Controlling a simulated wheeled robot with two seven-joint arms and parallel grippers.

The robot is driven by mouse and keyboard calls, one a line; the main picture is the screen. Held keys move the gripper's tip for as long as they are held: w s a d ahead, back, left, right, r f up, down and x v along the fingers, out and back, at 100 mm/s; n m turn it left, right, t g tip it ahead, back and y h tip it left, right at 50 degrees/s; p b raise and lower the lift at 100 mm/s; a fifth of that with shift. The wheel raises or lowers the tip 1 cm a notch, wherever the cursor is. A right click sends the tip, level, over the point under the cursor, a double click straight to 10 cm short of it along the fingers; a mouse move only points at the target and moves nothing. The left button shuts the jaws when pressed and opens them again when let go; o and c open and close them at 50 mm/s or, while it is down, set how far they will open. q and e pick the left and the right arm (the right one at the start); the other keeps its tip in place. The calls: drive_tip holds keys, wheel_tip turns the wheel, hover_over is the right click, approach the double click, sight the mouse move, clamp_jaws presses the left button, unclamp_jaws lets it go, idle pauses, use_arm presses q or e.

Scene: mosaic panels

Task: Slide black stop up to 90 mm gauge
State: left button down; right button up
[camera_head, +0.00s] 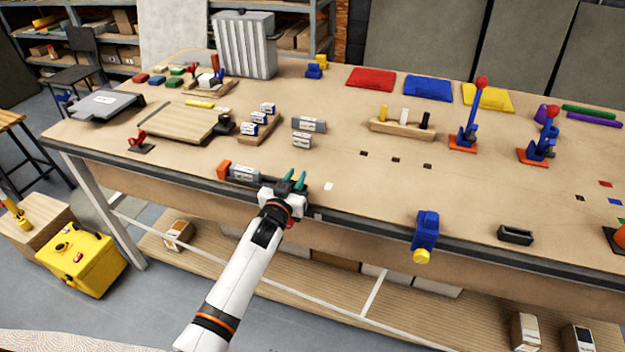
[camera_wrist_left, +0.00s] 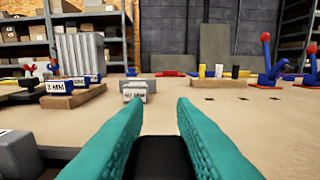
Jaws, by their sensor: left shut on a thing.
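My left gripper (camera_head: 294,180) is at the front edge of the bench, with its teal fingers around a black block, the stop (camera_wrist_left: 158,158), in the left wrist view. The fingers are shut on it. In the head view the stop is mostly hidden by the gripper. A grey gauge block (camera_head: 244,174) with a white label lies just left of the gripper, between it and an orange end piece (camera_head: 223,169). The label is too small to read. I cannot tell whether stop and gauge touch. A grey block also shows at the left wrist view's lower left (camera_wrist_left: 18,152).
Two grey labelled blocks (camera_head: 308,125) lie behind the gripper, beside a wooden rack (camera_head: 262,131) of labelled blocks. A wooden board (camera_head: 175,122) lies at the left. A blue clamp (camera_head: 426,230) hangs on the front edge at the right. The bench right of the gripper is mostly clear.

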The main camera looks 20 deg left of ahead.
use_arm(q)
drive_tip(key=a, duration=1)
drive_tip(key=shift+w, duration=0.15)
drive_tip(key=c, duration=1.2)
unclamp_jaws()
drive_tip(key=s+b, duration=0.2)
drive_tip(key=s, duration=1)
drive_tip(key=shift+a+b, duration=0.2)
drive_tip(key=shift+b, duration=0.1)
